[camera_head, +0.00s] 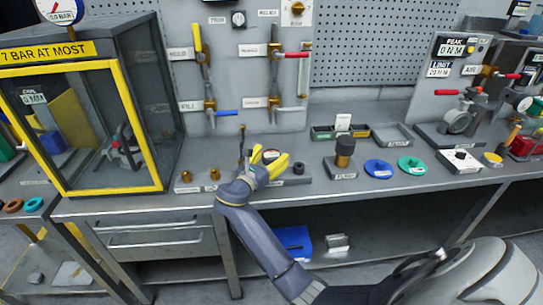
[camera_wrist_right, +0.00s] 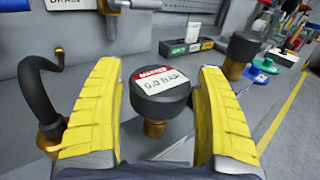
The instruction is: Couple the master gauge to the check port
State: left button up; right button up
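The master gauge (camera_wrist_right: 160,92), a round black body with a red and white label reading MASTER and 0.0 BAR, stands on a brass stem in the right wrist view. In the head view its face (camera_head: 271,155) shows between the yellow fingers of my right gripper (camera_head: 268,163). In the right wrist view the right gripper (camera_wrist_right: 160,110) is open, with one finger on each side of the gauge and visible gaps. I cannot tell which fitting is the check port; two brass fittings (camera_head: 214,174) stand on a labelled strip left of the gripper. My left gripper is not in view.
A bent black hose (camera_wrist_right: 36,80) with a brass end rises close beside the left finger. A black and brass cylinder (camera_head: 344,153), a blue disc (camera_head: 378,168) and a green disc (camera_head: 411,165) sit to the right. A yellow-framed cabinet (camera_head: 158,150) stands left.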

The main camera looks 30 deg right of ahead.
jog(key=shift+o, duration=0.7)
jog(key=shift+r, duration=5)
